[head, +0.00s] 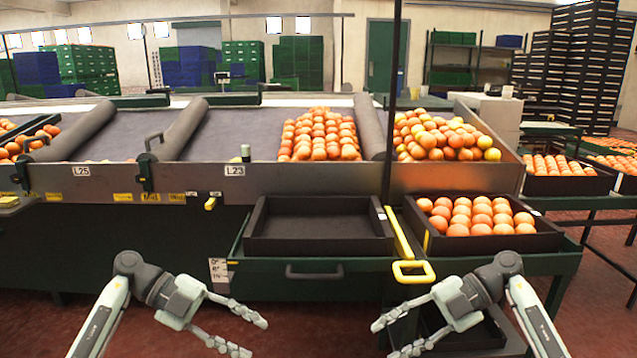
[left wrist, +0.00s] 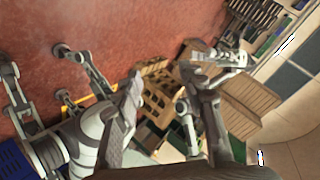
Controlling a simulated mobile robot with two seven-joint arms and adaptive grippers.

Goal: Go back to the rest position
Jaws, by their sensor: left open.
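My left gripper (head: 257,337) hangs low in the head view, in front of the dark lower part of the bench. It is open, with its two fingers apart and nothing between them. My right gripper (head: 386,341) mirrors it on the right, its fingers also spread and empty. Both are below and in front of the empty black crate (head: 318,246), apart from it. In the left wrist view, the left gripper's fingers (left wrist: 186,75) stand wide apart above red floor and several crates.
A black crate of oranges (head: 433,246) stands right of the empty crate, beside a yellow handle (head: 413,271). Behind are sloping bays with oranges (head: 320,135) and mixed fruit (head: 440,137). Red floor (head: 315,335) shows between my grippers. Stacked crates (head: 585,75) stand at the far right.

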